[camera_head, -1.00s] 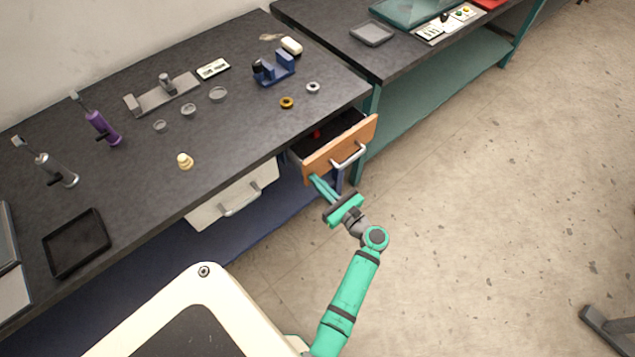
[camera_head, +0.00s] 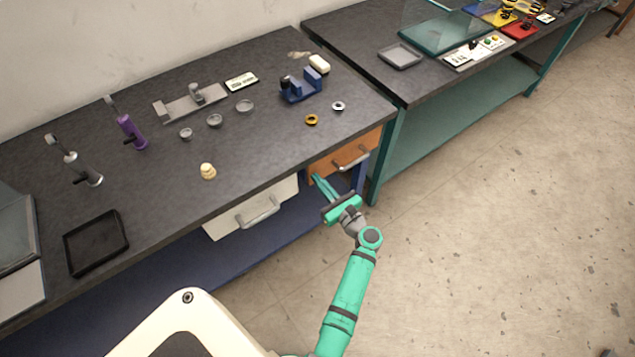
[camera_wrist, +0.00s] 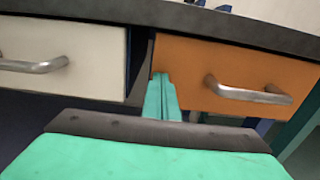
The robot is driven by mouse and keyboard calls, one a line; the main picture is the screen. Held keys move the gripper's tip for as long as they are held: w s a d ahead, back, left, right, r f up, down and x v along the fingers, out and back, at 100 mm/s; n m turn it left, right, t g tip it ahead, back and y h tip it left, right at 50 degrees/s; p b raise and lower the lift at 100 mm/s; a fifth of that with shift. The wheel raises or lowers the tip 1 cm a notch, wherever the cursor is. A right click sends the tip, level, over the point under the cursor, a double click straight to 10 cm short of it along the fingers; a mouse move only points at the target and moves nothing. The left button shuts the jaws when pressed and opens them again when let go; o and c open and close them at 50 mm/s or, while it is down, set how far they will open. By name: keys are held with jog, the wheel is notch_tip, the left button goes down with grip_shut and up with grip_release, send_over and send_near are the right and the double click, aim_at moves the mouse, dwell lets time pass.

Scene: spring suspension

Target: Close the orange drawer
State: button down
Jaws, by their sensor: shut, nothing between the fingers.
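The orange drawer (camera_head: 331,168) is under the right end of the near workbench. Its front looks about flush below the benchtop, and no opening shows above it. It fills the right of the wrist view (camera_wrist: 196,62), with its metal handle (camera_wrist: 248,92) to the right of my fingers. My gripper (camera_head: 318,180) is shut and empty. Its fingertips (camera_wrist: 162,76) are at the drawer front's left edge, close to or touching it; I cannot tell which. The handle is clear of my fingers.
A white drawer (camera_head: 232,216) with a handle is to the left, its front shut or nearly so. The dark benchtop (camera_head: 255,140) overhangs both, holding small parts and a black tray (camera_head: 96,243). A second bench stands at right. The floor at right is clear.

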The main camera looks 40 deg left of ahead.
jog(key=shift+a+r, duration=0.15)
jog(key=shift+a, duration=0.3)
jog(key=v, duration=1.5)
jog(key=shift+w+f, duration=0.1)
jog(key=shift+f, duration=0.2)
